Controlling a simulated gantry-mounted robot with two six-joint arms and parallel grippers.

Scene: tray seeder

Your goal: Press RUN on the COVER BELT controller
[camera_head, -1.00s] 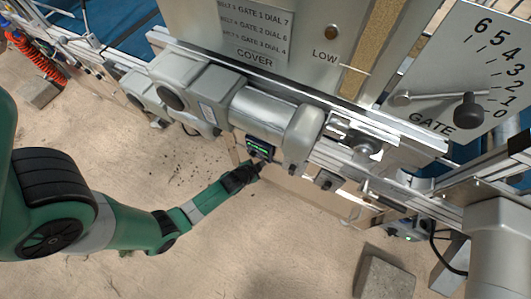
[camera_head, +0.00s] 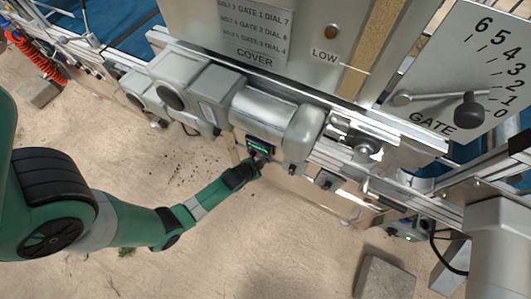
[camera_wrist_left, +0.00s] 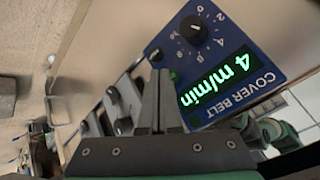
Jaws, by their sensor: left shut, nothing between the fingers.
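The COVER BELT controller (camera_head: 262,146) is a small box with a lit green display, mounted on the front of the grey motor housing. In the left wrist view its blue face (camera_wrist_left: 240,45) shows tilted, with a lit "4 m/min" readout (camera_wrist_left: 217,80), the COVER BELT lettering and a black dial (camera_wrist_left: 194,29) above. My left gripper (camera_head: 259,160) is shut and empty, its tips just below the controller. The RUN label is not readable.
The grey motor housing (camera_head: 270,108) and a metal rail run along the machine above the controller. The GATE scale plate (camera_head: 465,70) is at upper right. A grey block (camera_head: 384,277) lies on the floor at lower right. The floor below the controller is open.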

